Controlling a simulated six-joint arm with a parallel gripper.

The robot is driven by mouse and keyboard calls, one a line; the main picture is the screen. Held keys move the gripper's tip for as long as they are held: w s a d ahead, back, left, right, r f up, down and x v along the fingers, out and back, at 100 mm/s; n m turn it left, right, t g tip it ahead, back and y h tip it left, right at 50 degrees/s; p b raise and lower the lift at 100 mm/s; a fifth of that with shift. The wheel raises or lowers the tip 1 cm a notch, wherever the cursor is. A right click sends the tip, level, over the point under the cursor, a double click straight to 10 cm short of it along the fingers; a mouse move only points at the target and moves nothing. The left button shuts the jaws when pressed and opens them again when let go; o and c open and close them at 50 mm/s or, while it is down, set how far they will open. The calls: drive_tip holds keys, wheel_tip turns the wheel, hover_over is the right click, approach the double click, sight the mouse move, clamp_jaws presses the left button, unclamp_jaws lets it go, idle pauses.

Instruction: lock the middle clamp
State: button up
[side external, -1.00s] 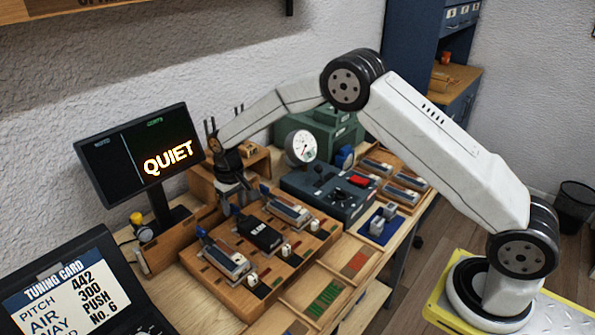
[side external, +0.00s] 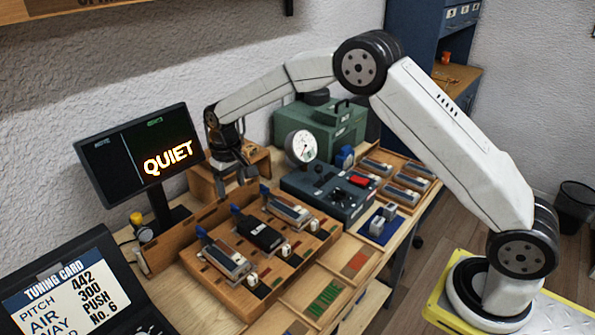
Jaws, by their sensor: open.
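A wooden rack (side external: 215,275) holds three modules in a row. The middle one is a dark block (side external: 258,234) with a blue piece at its back end. A small pale clamp piece (side external: 285,249) stands at the front of the middle slot. Similar pale pieces stand at the front slot (side external: 252,280) and the far slot (side external: 314,226). I cannot tell from this view whether the middle clamp is locked. My gripper (side external: 243,180) is open, above and behind the rack's far back corner, apart from the middle clamp. Its fingertips are small and partly unclear here.
A monitor reading QUIET (side external: 140,155) stands left of my gripper. A wooden box (side external: 205,185) is behind it. A dark control box (side external: 325,190) with a round gauge (side external: 302,146) and a green case (side external: 325,125) stand to the right. Trays (side external: 328,295) lie in front.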

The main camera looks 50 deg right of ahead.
drive_tip(key=shift+r, duration=0.95)
drive_tip(key=shift+s+d+r, duration=0.15)
drive_tip(key=shift+s+d, duration=0.05)
drive_tip(key=shift+s, duration=0.3)
drive_tip(key=s+d+t, duration=0.1)
drive_tip(key=s+d, duration=0.1)
drive_tip(key=s, duration=1.1)
drive_tip(key=s+d+t, duration=0.1)
drive_tip(key=s+d, duration=0.2)
drive_tip(key=s, duration=1.1)
drive_tip(key=shift+d+t, duration=0.3)
